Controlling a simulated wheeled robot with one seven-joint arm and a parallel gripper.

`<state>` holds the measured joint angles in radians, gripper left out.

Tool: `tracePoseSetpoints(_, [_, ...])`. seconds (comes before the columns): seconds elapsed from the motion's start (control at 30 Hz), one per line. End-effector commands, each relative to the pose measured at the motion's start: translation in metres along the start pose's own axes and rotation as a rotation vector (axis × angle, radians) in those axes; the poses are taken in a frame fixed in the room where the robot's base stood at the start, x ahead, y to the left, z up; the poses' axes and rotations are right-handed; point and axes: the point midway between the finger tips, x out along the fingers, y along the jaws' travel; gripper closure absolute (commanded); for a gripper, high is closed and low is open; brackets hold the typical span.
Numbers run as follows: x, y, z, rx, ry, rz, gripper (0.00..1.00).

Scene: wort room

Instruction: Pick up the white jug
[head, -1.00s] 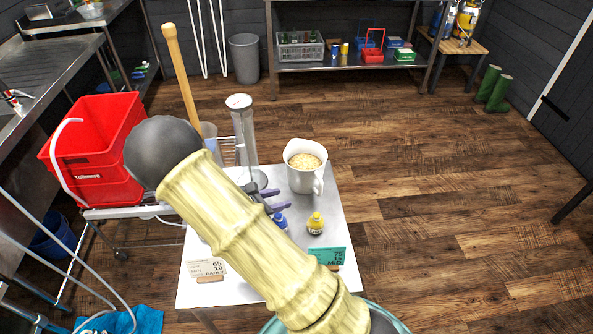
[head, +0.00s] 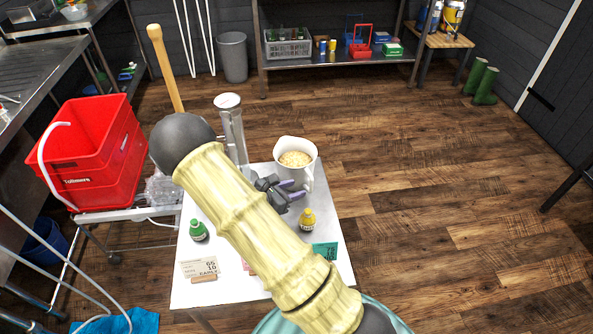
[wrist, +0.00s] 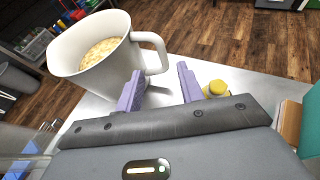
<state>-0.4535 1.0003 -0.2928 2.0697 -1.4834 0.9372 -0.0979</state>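The white jug (head: 308,160) stands upright on the small white table, with pale foamy or grainy contents inside. In the wrist view the jug (wrist: 97,58) is at the upper left, its handle (wrist: 155,50) pointing right. My gripper (head: 290,193) is low over the table, just in front of the jug. Its two purple fingers (wrist: 160,84) are apart with nothing between them. The handle is just beyond the fingertips, nearer the left finger.
The yellow cap (wrist: 216,88) is close to the right finger. A red crate (head: 90,150) stands left. The floor to the right is clear.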

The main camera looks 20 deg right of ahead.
Motion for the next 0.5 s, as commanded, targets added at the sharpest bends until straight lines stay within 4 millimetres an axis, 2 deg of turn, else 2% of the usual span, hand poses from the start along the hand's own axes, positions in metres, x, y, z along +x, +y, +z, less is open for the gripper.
tracePoseSetpoints(0.1, [0.018, -0.001, 0.001, 0.001, -0.002, -0.004, 0.62])
tracePoseSetpoints(0.2, [0.025, 0.000, 0.001, 0.000, -0.001, -0.002, 0.62])
tracePoseSetpoints(0.5, [0.026, 0.000, 0.001, 0.001, -0.001, -0.001, 0.62])
